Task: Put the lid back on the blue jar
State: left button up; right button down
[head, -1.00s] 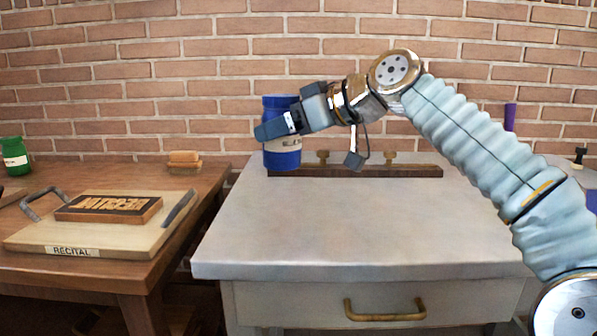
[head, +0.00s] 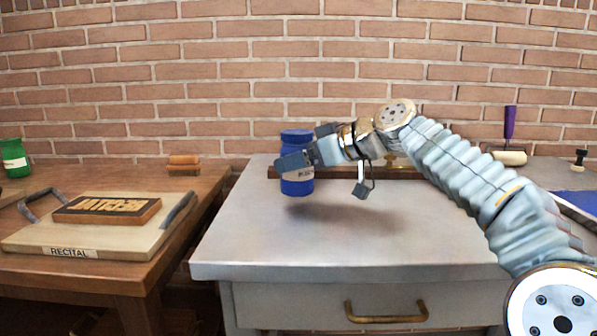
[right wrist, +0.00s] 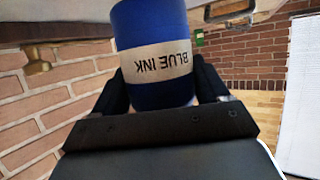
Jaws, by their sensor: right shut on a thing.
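The blue jar (head: 297,187) has a cream label and is upright over the back left of the grey worktop. In the right wrist view the jar (right wrist: 155,88) fills the upper middle, its label reading BLUE INK upside down. My right gripper (head: 293,163) is shut around the jar at its label. A soft shadow on the worktop suggests that the jar is held above it. No separate lid is recognisable. My left gripper is not in view.
A wooden rail (head: 410,173) runs along the worktop's back. A purple-handled roller (head: 509,140) and a blue slab (head: 580,202) are at the right. The left table holds a RECITAL board (head: 40,238), a letter block (head: 105,208) and a green jar (head: 14,160). The worktop's front is clear.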

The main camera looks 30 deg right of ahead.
jog(key=shift+a+f, duration=0.1)
jog(key=shift+f, duration=0.95)
jog(key=shift+f+b, duration=0.1)
jog(key=shift+b, duration=0.2)
grip_release()
jog(key=shift+f, duration=0.1)
jog(key=shift+r, duration=0.25)
jog(key=v, duration=1.2)
jog(key=shift+p, duration=0.4)
jog(key=shift+f, duration=0.1)
